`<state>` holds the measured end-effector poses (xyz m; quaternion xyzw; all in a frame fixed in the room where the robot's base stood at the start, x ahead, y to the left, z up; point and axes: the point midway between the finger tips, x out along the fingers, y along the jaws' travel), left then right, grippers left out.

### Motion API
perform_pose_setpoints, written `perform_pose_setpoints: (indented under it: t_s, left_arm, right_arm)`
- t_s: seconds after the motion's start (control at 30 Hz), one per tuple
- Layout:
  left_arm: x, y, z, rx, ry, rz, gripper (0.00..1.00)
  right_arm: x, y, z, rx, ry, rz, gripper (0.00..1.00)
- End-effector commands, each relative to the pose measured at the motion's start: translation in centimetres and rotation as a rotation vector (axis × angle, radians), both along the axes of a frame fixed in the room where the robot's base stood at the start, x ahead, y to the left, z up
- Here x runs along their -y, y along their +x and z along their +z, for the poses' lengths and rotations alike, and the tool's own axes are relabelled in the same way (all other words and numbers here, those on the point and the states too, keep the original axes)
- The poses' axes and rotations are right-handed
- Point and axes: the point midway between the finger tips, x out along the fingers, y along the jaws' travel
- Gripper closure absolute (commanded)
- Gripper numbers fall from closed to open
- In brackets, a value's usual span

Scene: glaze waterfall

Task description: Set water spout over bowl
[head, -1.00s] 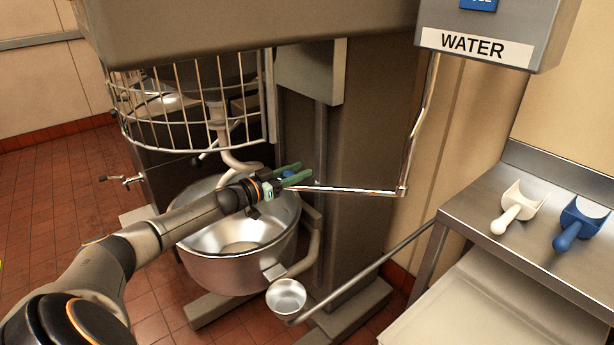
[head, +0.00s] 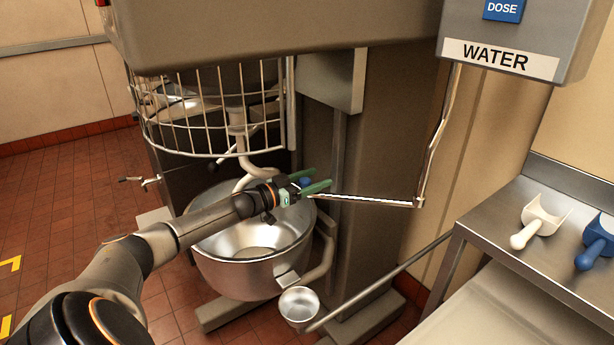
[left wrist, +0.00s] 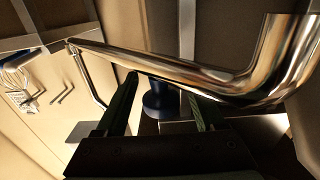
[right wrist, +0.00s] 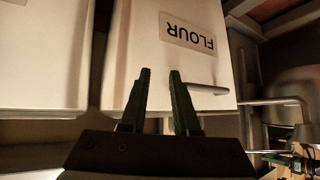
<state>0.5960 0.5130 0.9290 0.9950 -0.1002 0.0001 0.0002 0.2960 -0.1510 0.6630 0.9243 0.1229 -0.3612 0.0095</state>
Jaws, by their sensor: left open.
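The water spout (head: 365,200) is a thin shiny pipe. It drops from the grey box labelled WATER (head: 490,58) and bends left toward the big steel mixer bowl (head: 250,275). Its free end appears by the bowl's back right rim. My left gripper (head: 322,188) is open at that end, with a blue piece (head: 305,182) between its fingers. In the left wrist view the spout (left wrist: 190,68) crosses just past the open fingertips (left wrist: 165,88), and the blue piece (left wrist: 160,103) shows in the gap. My right gripper (right wrist: 160,75) is open and empty, facing a FLOUR bin (right wrist: 195,60).
A wire guard (head: 215,110) is above the bowl, with a curved mixing hook (head: 255,165) below it. A steel counter (head: 490,215) at right holds a white scoop (head: 535,225) and a blue scoop (head: 597,243).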

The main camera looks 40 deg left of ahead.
Motion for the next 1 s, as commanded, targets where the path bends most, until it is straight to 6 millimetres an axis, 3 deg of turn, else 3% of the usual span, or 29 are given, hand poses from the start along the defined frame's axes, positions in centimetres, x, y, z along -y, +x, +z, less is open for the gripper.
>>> perform_pose_setpoints:
  t_s: [0.17, 1.0]
  left_arm:
    - [-0.2, -1.0, -0.2, -0.003, 0.001, 0.001, 0.29]
    - [-1.9, -9.6, 0.1, -0.003, 0.0, -0.001, 0.29]
  right_arm:
    - [0.1, -0.1, 0.0, -0.003, -0.001, -0.001, 0.7]
    - [1.3, -0.7, 1.3, -0.001, -0.017, -0.022, 0.7]
